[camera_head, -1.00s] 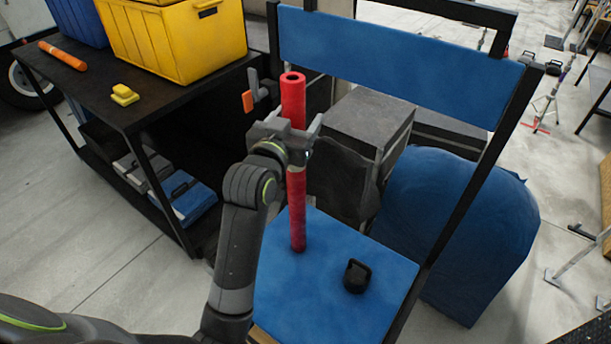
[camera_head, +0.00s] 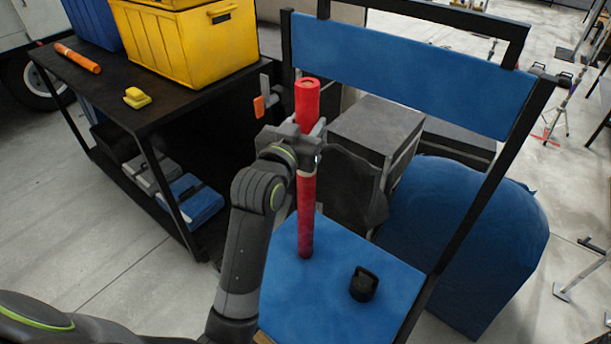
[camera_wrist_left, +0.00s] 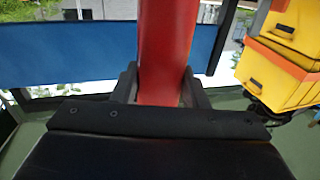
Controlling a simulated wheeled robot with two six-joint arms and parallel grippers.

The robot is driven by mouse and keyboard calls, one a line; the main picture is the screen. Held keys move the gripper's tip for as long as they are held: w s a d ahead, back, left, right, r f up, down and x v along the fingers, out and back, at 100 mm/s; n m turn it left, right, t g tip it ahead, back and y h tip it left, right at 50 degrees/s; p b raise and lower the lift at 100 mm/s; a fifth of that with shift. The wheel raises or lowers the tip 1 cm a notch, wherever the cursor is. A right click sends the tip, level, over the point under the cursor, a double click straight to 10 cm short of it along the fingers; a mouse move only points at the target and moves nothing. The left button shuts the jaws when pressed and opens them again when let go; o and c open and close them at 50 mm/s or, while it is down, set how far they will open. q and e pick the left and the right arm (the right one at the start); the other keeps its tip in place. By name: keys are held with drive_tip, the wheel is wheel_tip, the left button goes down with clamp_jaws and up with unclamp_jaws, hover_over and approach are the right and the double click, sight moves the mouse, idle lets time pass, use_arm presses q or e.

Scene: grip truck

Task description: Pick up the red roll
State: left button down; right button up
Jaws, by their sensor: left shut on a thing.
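The red roll (camera_head: 306,215) is a long, thin red tube standing about upright over the blue seat of a chair-like frame. My left gripper (camera_head: 310,147) is shut around its upper part, and the roll sticks out above and below the jaws. Its lower end shows against the blue seat (camera_head: 335,255); I cannot tell whether it touches. In the left wrist view the red roll (camera_wrist_left: 167,50) runs between the two dark fingers of my left gripper (camera_wrist_left: 160,88). My right gripper is not in view.
A black kettlebell-like object (camera_head: 363,286) sits on the seat, right of the roll. The blue backrest (camera_head: 410,65) and its black frame stand behind. A black cart (camera_head: 120,100) with yellow and blue bins is at left. A blue covered mound (camera_head: 465,235) is at right.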

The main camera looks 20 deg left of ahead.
sight(305, 84)
use_arm(q)
wheel_tip(305, 84, up, 8)
drive_tip(key=shift+w+r+b, duration=0.1)
drive_tip(key=shift+r+b, duration=0.05)
drive_tip(key=shift+b, duration=0.35)
drive_tip(key=shift+r, duration=0.75)
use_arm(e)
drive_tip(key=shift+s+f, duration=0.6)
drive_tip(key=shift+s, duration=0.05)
